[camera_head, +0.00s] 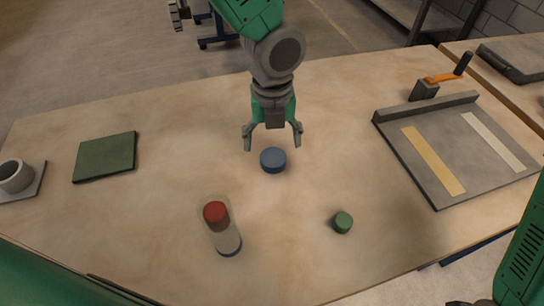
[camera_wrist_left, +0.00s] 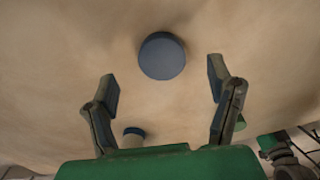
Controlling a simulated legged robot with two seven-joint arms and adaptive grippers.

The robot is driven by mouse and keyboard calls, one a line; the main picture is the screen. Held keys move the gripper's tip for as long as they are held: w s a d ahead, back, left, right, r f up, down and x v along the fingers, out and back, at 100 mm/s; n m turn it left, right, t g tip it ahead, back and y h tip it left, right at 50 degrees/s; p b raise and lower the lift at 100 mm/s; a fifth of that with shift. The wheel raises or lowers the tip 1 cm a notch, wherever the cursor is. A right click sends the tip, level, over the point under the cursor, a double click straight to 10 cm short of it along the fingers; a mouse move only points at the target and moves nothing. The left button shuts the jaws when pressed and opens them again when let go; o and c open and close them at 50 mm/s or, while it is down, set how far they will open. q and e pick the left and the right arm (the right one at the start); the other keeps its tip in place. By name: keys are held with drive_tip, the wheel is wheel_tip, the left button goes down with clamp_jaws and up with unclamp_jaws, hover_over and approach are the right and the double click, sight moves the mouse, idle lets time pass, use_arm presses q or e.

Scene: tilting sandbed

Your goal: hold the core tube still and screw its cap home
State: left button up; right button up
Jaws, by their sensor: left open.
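A clear tube (camera_head: 222,232) with a blue base stands upright at the front left of the table. A red piece (camera_head: 215,212) shows at its upper part. The tube's lower part and blue base also show in the wrist view (camera_wrist_left: 134,134). A round blue cap-like disc (camera_head: 273,160) lies flat on the table. In the wrist view the disc (camera_wrist_left: 162,56) is beyond the fingertips, untouched. My left gripper (camera_head: 272,138) is open and empty, just behind the disc. My right gripper (camera_wrist_left: 286,158) shows only partly at the wrist view's lower right; its jaws are unclear.
A small green cylinder (camera_head: 342,222) stands front right. A grey board with an orange-handled lever (camera_head: 440,185) lies at the right. A dark green pad (camera_head: 106,157) and a pale cup (camera_head: 15,176) on a grey plate are at the left. The table's back middle is clear.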

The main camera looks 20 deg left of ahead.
sight(274, 157)
use_arm(q)
drive_tip(key=f, duration=0.1)
drive_tip(key=f+b, duration=0.1)
drive_tip(key=f, duration=0.3)
drive_tip(key=shift+s+d+f, duration=0.1)
drive_tip(key=shift+s+d, duration=0.1)
drive_tip(key=shift+d, duration=0.2)
drive_tip(key=shift+a, duration=0.15)
drive_tip(key=shift+a, duration=0.15)
drive_tip(key=c, duration=0.8)
